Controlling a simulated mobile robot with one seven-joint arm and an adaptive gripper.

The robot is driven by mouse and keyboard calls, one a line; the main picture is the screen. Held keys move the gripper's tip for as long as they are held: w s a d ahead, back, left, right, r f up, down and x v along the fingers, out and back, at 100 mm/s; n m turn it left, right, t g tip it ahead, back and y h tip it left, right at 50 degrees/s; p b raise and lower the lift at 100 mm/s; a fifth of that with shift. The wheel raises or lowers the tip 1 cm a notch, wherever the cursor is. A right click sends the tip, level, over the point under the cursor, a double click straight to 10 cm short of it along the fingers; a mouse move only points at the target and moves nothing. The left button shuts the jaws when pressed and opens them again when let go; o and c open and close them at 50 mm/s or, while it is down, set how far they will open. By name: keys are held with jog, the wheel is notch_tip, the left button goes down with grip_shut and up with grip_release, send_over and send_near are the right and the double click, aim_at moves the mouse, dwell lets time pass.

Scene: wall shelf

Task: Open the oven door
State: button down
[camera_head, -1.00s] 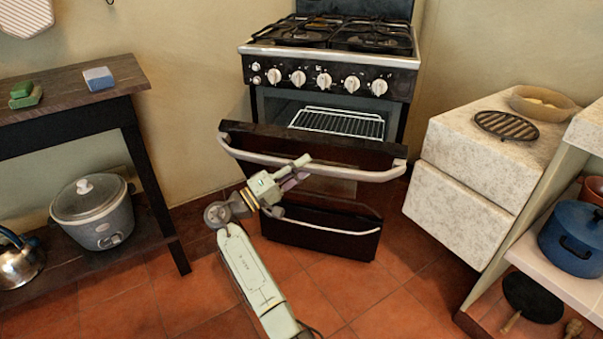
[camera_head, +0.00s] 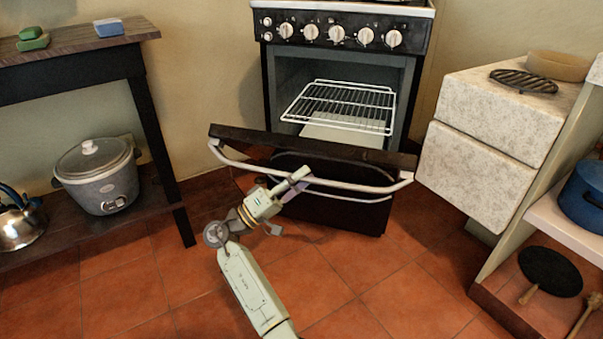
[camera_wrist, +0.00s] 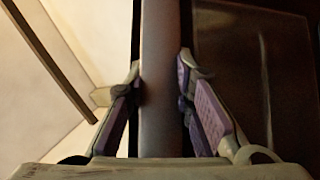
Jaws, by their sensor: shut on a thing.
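The oven (camera_head: 340,62) stands against the back wall with its cavity showing. Its door (camera_head: 330,147) is hinged at the bottom and hangs well open, tilted out towards me. The pale handle bar (camera_head: 350,187) runs across the front of the door. My gripper (camera_head: 297,181) is at the handle, left of its middle. In the wrist view the handle (camera_wrist: 160,75) passes between the two purple-padded fingers of my gripper (camera_wrist: 160,98), which are shut on it. The fingertips' contact with the bar is partly hidden in the head view.
A wire rack (camera_head: 340,105) sits inside the oven. A dark side table (camera_head: 75,65) with a slow cooker (camera_head: 98,180) on its lower shelf stands left. Stone-patterned drawers (camera_head: 480,170) stand close to the door's right end. Tiled floor (camera_head: 370,290) is clear in front.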

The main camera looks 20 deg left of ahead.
jog(key=shift+s+a+f, duration=0.1)
dwell(0.3)
jog(key=c, duration=1.4)
grip_release()
jog(key=s+a+f, duration=0.2)
jog(key=s+a, duration=0.9)
jog(key=shift+s+a+f, duration=0.2)
jog(key=shift+s+a, duration=0.05)
jog(key=shift+s, duration=0.05)
jog(key=shift+c, duration=0.3)
